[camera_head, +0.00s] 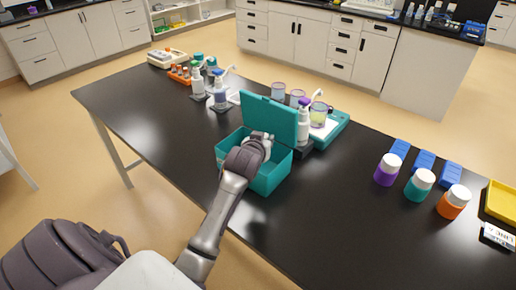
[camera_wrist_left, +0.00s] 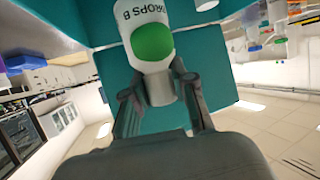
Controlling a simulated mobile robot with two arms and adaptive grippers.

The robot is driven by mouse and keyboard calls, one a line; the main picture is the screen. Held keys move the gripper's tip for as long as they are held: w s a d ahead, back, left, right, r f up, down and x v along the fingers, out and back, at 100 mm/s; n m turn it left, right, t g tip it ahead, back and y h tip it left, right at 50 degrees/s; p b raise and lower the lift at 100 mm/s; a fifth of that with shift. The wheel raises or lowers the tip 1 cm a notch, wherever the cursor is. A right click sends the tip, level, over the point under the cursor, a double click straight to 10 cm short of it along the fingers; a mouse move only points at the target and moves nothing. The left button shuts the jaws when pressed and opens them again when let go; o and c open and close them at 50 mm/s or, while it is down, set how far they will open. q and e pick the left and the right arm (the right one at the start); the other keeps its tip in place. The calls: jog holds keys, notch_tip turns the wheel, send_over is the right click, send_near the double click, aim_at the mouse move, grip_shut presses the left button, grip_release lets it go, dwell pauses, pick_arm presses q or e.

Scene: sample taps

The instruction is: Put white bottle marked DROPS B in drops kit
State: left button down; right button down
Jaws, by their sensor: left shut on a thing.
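The white bottle marked DROPS B (camera_wrist_left: 143,18) shows in the left wrist view, with a green round patch on it and its lettering readable. My left gripper (camera_wrist_left: 160,88) is shut on it. In the head view my left gripper (camera_head: 262,138) is at the open teal box (camera_head: 270,179), which I take to be the drops kit, with its lid (camera_head: 268,117) raised behind. The gripper is over or in the box's opening; its depth is hard to tell. The bottle is mostly hidden by the gripper in the head view. My right gripper is not seen.
A purple-topped white bottle (camera_head: 304,120) stands right beside the lid, near a teal-edged tray (camera_head: 335,124). Purple, teal and orange jars (camera_head: 386,170) stand to the right. The black table (camera_head: 150,110) is clear left of the box.

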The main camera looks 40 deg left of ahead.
pick_arm(q)
notch_tip(320, 180, down, 6)
jog(key=a+p, duration=0.1)
jog(key=a, duration=0.1)
jog(key=shift+w+a+r, duration=0.15)
jog(key=shift+a+r, duration=0.05)
jog(key=shift+f, duration=0.15)
jog(key=shift+f, duration=0.45)
jog(key=c, duration=0.9)
grip_release()
jog(key=shift+f, duration=0.1)
jog(key=shift+c, duration=0.2)
jog(key=r+b+v, duration=0.1)
jog(key=v, duration=1.1)
jog(key=shift+r, duration=0.2)
jog(key=shift+f, duration=0.1)
